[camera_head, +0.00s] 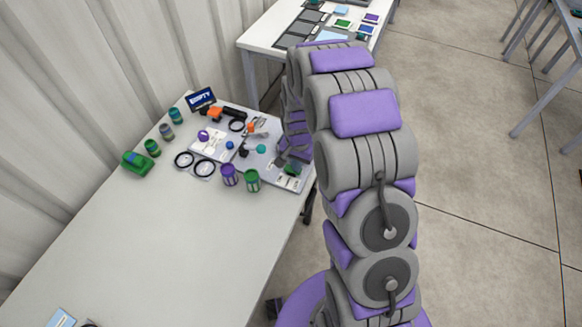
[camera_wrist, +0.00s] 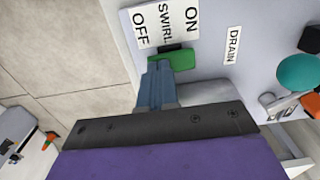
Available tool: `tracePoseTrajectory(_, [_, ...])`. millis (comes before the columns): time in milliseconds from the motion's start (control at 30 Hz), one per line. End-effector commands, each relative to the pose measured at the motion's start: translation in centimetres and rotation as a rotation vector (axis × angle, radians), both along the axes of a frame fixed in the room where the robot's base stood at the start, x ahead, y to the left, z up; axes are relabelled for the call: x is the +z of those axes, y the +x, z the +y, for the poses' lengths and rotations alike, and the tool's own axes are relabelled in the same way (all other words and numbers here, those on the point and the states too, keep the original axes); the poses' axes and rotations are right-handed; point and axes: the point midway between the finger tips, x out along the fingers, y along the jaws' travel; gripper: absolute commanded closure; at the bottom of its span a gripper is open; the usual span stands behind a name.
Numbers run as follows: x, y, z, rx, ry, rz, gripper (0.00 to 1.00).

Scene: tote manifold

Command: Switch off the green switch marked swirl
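The green switch (camera_wrist: 178,60) shows in the wrist view beside a white label (camera_wrist: 165,22) reading ON, SWIRL and OFF. In that view the green part is nearer the ON end of the label. My gripper (camera_wrist: 158,72) has blue fingers that form one narrow block with no gap visible, and they look shut. The fingertips are right at the green switch and overlap its edge; I cannot tell whether they touch it. In the head view a small green part (camera_head: 292,168) shows at the panel's right front corner, partly hidden by my arm.
A DRAIN label (camera_wrist: 232,45) and a teal knob (camera_wrist: 298,71) are to the right in the wrist view. Purple (camera_head: 229,175) and green (camera_head: 252,181) jars stand in front of the panel. A green object (camera_head: 135,164) lies to the left. The table's front is mostly clear.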

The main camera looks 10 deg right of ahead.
Motion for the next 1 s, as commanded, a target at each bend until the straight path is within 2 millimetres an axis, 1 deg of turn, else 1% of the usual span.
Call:
tracePoseTrajectory(233, [-0.4, 0.0, 0.0, 0.0, 0.0, 0.0, 1.0])
tracePoseTrajectory(367, [-0.2, 0.0, 0.0, 0.0, 0.0, 0.0, 1.0])
tracePoseTrajectory(467, [0.2, 0.0, 0.0, 0.0, 0.0, 0.0, 1.0])
tracePoseTrajectory(1000, [4.1, 0.0, 0.0, 0.0, 0.0, -0.001, 1.0])
